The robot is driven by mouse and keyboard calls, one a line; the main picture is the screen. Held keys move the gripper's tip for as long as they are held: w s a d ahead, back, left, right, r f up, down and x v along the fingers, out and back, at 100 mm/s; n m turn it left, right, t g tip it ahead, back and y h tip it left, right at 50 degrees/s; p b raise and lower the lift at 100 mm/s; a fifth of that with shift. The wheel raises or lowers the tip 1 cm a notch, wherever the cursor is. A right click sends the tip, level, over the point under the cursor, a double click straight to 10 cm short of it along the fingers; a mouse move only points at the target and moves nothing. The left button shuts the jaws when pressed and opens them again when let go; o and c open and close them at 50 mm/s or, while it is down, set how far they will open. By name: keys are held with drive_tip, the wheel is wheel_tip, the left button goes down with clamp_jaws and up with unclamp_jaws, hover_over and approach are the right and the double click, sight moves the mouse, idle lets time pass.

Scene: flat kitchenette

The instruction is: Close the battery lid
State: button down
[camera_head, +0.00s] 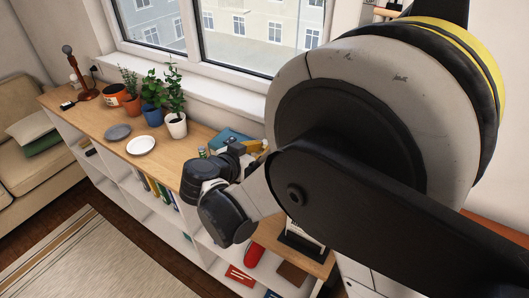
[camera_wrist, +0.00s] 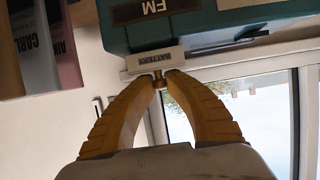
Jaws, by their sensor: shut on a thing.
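A teal radio (camera_wrist: 215,28) with an "FM" label is upside down in the wrist view, at the top. In the head view the teal radio (camera_head: 232,137) lies at the far right end of the wooden shelf top, partly hidden by my arm. The white battery lid (camera_wrist: 155,60), with an upside-down "BATTERY" label, is at the radio's edge. I cannot tell how far open it stands. My gripper (camera_wrist: 161,78) has its yellow fingertips shut on the small brass-coloured knob of the lid. In the head view my gripper (camera_head: 256,146) shows only as a bit of yellow beside the radio.
Books (camera_wrist: 45,50) stand at the upper left of the wrist view. A window (camera_head: 262,35) runs behind the shelf top (camera_head: 95,118). A small bottle (camera_head: 202,153) is near my wrist.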

drive_tip(key=shift+s+f+h+b, duration=0.1)
drive_tip(key=shift+f+h+b, duration=0.1)
drive_tip(key=shift+h+b, duration=0.15)
drive_tip(key=c, duration=1.3)
unclamp_jaws()
drive_tip(key=shift+a+r+t, duration=0.1)
drive_tip(key=shift+a+t, duration=0.05)
drive_tip(key=shift+t, duration=0.15)
drive_tip(key=v, duration=1.2)
drive_tip(key=shift+r, duration=0.1)
